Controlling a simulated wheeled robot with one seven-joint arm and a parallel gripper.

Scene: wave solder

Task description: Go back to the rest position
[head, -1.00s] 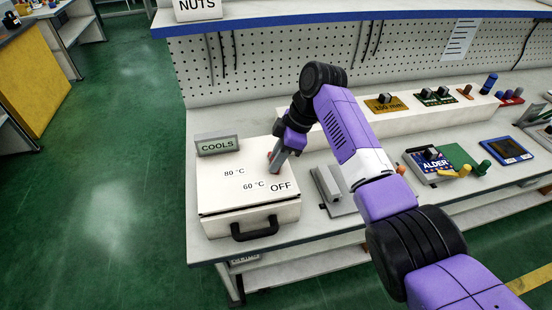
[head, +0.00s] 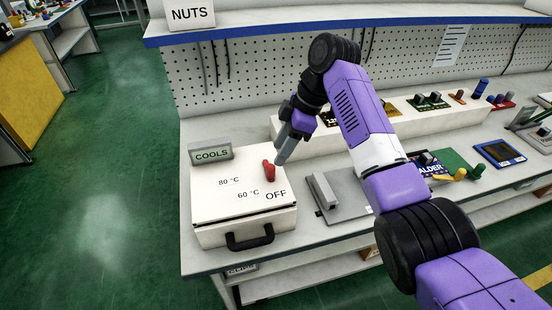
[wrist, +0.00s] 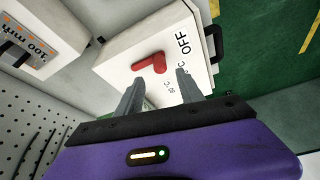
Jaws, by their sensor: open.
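My gripper (head: 283,156) is raised above the workbench, just right of a white box (head: 215,205) with a black front handle. Its jaws are open and empty. A red knob (head: 268,170) sits on the box's top, apart from the fingers. The knob also shows in the wrist view (wrist: 150,64), beyond the two open fingers (wrist: 158,88).
A grey fixture (head: 340,192) lies on the bench right of the box. A white raised shelf (head: 300,142) with small boards runs behind. A pegboard (head: 260,75) and a blue-edged upper shelf (head: 300,27) stand at the back. Green floor (head: 110,180) is open at left.

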